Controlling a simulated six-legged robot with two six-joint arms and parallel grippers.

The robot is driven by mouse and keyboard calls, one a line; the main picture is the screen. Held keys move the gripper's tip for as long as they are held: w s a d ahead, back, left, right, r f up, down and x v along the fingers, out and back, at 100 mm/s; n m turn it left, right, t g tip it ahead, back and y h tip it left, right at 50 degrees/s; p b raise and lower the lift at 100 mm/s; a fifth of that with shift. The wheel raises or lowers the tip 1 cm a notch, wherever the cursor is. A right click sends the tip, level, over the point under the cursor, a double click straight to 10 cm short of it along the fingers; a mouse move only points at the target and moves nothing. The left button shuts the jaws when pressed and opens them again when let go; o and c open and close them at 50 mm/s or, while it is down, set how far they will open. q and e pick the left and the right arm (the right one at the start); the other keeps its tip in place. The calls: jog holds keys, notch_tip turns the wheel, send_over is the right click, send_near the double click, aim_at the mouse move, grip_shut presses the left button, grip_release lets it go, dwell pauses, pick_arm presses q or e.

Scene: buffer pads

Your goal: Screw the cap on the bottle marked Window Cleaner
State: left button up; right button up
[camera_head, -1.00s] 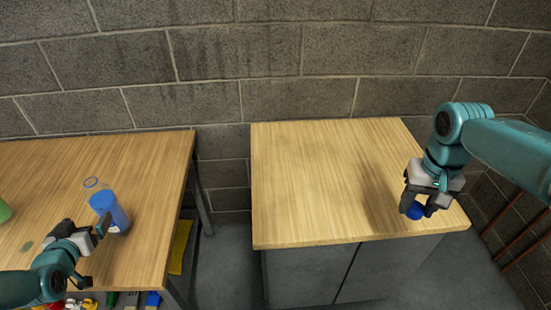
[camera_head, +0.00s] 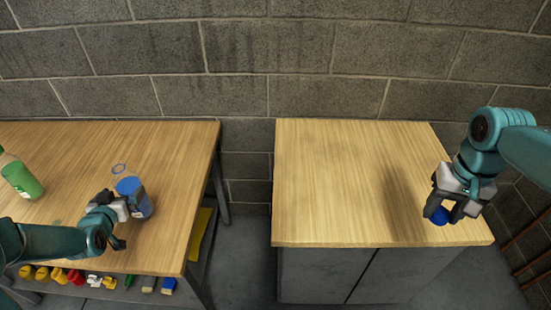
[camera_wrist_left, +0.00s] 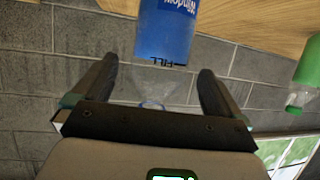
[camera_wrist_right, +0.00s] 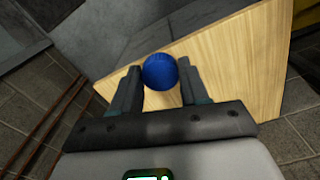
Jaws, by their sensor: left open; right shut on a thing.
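The blue bottle (camera_head: 140,203) stands on the left table. In the left wrist view the bottle (camera_wrist_left: 165,35) shows part of a "Window" label. My left gripper (camera_head: 122,218) is open at the bottle's near left side. In its wrist view the bottle lies beyond the fingertips, between their lines; whether they touch it is unclear. The blue cap (camera_wrist_right: 160,71) is held between the fingers of my right gripper (camera_wrist_right: 159,78). In the head view the cap (camera_head: 439,216) is over the near right part of the right table, apart from the bottle.
A green bottle (camera_head: 20,178) stands on the left table (camera_head: 70,150). A gap separates this table from the right table (camera_head: 335,180), whose top is mostly clear. Several small coloured items (camera_head: 75,278) sit below the left table's front edge.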

pick_arm(q)
jog(key=shift+w+f, duration=0.15)
jog(key=shift+w, duration=0.2)
pick_arm(e)
jog(key=shift+w+a, duration=0.1)
pick_arm(q)
jog(key=shift+s, duration=0.2)
pick_arm(e)
jog(key=shift+s+r, duration=0.1)
jog(key=shift+s, duration=0.1)
pick_arm(q)
jog(key=p+x, duration=0.2)
jog(key=x, duration=0.3)
pick_arm(e)
notch_tip(320, 180, up, 2)
jog(key=shift+w+r, duration=0.1)
pick_arm(q)
jog(key=shift+w, duration=0.2)
jog(key=shift+c, duration=0.3)
jog(key=c, duration=1)
jog(key=shift+w+a, duration=0.1)
jog(key=c, duration=0.4)
jog(key=shift+r, duration=0.3)
